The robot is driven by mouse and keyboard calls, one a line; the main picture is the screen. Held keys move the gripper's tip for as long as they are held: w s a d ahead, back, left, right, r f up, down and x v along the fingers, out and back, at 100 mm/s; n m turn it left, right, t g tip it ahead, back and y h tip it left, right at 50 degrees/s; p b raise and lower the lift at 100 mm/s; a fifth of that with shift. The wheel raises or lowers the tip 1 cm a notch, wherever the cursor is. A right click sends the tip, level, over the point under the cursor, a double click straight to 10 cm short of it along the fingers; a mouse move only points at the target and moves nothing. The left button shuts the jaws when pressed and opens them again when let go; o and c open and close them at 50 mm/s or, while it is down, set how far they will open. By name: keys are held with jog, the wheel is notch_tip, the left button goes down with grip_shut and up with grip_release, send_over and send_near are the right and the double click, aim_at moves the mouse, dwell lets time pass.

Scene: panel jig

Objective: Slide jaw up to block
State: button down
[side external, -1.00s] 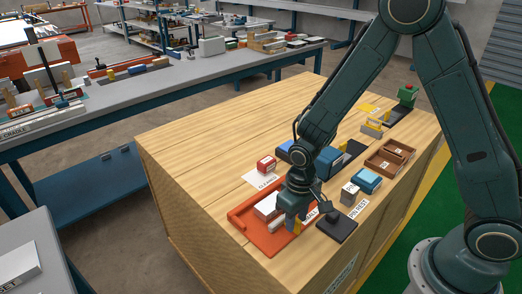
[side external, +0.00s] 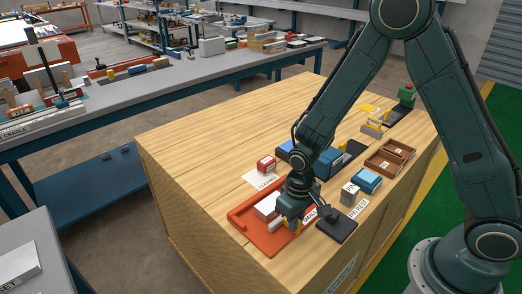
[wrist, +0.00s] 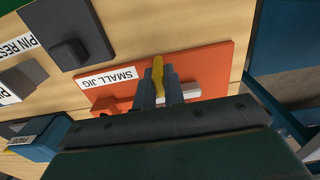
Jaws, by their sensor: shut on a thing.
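The orange jig (side external: 240,219), labelled SMALL JIG in the wrist view (wrist: 212,62), lies flat near the front of the wooden bench. A white block (side external: 266,205) sits in it, left of my gripper; part of it shows in the wrist view (wrist: 190,91). My gripper (side external: 288,220) is low over the jig, shut on the yellow upright piece of the jaw (wrist: 158,72), which shows between the fingers (wrist: 160,88). The rest of the jaw is mostly hidden by the fingers. I cannot tell whether the jaw touches the block.
A dark plate with a post (side external: 337,228) lies close to the right of the jig. A grey block (side external: 349,193), a blue block (side external: 367,180) and a brown tray (side external: 390,157) stand behind it. The bench's left part is clear.

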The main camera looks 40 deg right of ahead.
jog(key=shift+w, duration=1.9)
jog(key=c, duration=1.5)
grip_release()
jog(key=shift+r, duration=0.15)
notch_tip(320, 180, up, 14)
jog(key=shift+f, duration=0.2)
jog(key=shift+r, duration=0.1)
